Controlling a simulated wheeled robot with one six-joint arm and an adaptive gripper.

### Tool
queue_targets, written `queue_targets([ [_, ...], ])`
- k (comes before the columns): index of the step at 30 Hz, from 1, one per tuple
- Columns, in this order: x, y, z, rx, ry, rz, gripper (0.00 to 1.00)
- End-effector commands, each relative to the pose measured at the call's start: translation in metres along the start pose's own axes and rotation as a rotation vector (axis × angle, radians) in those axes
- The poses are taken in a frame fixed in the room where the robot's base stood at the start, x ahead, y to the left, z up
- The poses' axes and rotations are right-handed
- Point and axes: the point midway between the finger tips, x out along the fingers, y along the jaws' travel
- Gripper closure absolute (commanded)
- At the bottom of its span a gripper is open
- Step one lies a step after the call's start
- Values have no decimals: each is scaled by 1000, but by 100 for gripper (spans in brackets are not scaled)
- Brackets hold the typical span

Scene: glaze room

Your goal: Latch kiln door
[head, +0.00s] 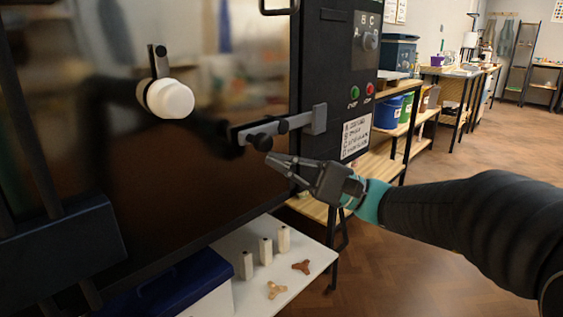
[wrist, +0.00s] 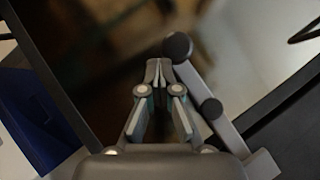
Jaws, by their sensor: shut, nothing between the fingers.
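The kiln door (head: 200,175) is a large dark, glossy panel filling the left of the head view. A grey latch bar (head: 298,122) with black knobs lies almost level across the door's right edge, its right end at a grey bracket (head: 320,118) on the kiln frame. I cannot tell whether the bar is seated in it. My gripper (head: 269,159) is shut and empty, its tips just below the black end knob (head: 259,141). In the wrist view the shut fingertips (wrist: 158,64) are beside the knob (wrist: 177,46) and the bar (wrist: 195,82); contact is unclear.
A white round plug (head: 170,99) sticks out of the door. A control panel (head: 365,40) with a dial and buttons is on the kiln's right. A white shelf (head: 238,240) below holds small posts (head: 265,251). Wooden shelves (head: 385,158) stand behind; floor is open at right.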

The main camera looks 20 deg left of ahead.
Motion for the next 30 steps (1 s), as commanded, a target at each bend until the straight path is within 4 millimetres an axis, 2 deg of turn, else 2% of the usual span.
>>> queue_targets([
  [5,-8,9,-7,-3,-4,-1,100],
  [10,-32,28,-27,-1,5,-3,100],
  [12,-46,26,-22,-1,9,-5,100],
  [21,-97,46,-17,2,3,-2,100],
  [25,-111,51,-16,1,2,-1,100],
  [30,-119,54,-15,2,0,-1,100],
])
